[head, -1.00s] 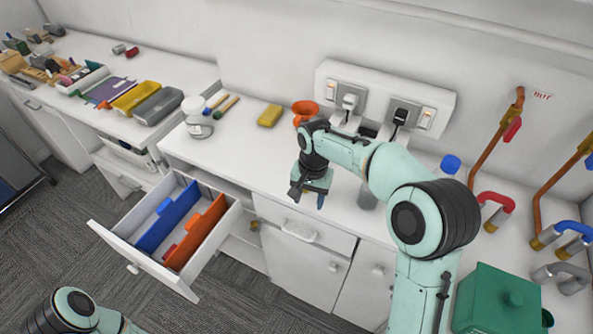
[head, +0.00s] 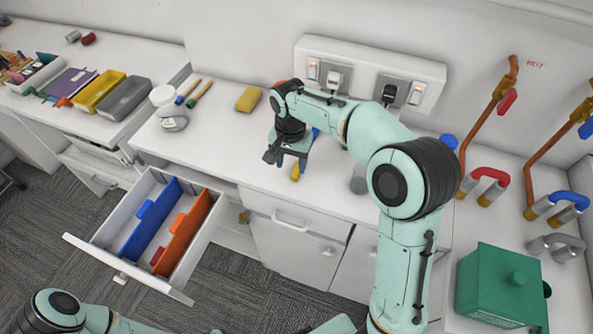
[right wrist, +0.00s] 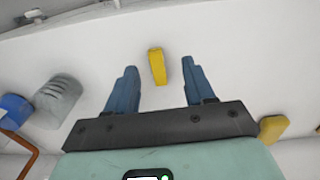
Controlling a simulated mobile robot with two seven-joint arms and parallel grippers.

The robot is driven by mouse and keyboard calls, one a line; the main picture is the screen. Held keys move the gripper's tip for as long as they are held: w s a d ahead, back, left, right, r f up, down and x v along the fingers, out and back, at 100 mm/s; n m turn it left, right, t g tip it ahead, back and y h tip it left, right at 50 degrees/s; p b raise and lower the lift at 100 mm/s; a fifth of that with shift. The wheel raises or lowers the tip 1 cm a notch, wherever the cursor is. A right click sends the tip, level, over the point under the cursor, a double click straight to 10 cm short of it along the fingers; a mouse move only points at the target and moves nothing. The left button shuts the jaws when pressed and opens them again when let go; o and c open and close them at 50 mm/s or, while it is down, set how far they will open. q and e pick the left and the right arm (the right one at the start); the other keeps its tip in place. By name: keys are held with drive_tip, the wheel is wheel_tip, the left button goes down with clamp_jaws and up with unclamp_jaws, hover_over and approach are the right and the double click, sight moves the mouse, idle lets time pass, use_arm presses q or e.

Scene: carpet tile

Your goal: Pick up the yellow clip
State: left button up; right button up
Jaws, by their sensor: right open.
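The yellow clip (right wrist: 157,67) is a small yellow block on the white counter. In the right wrist view it lies between and just beyond the open blue fingertips of my right gripper (right wrist: 160,78), apart from both. In the head view the yellow clip (head: 295,172) shows just below my right gripper (head: 289,166), near the counter's front edge. The gripper is empty and points down over the counter. My left arm shows at the bottom left of the head view, but its gripper is out of sight.
A yellow sponge (head: 249,99) lies behind on the counter (head: 222,135). An open drawer (head: 128,207) with blue and orange dividers juts out at the left. A green box (head: 502,285) stands at the right. A grey cylinder with a blue top (right wrist: 57,101) is nearby.

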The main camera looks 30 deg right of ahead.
sight(294, 175)
drive_tip(key=f, duration=0.5)
drive_tip(key=shift+s+d, duration=0.15)
drive_tip(key=shift+d, duration=0.25)
clamp_jaws()
drive_tip(key=shift+r, duration=0.15)
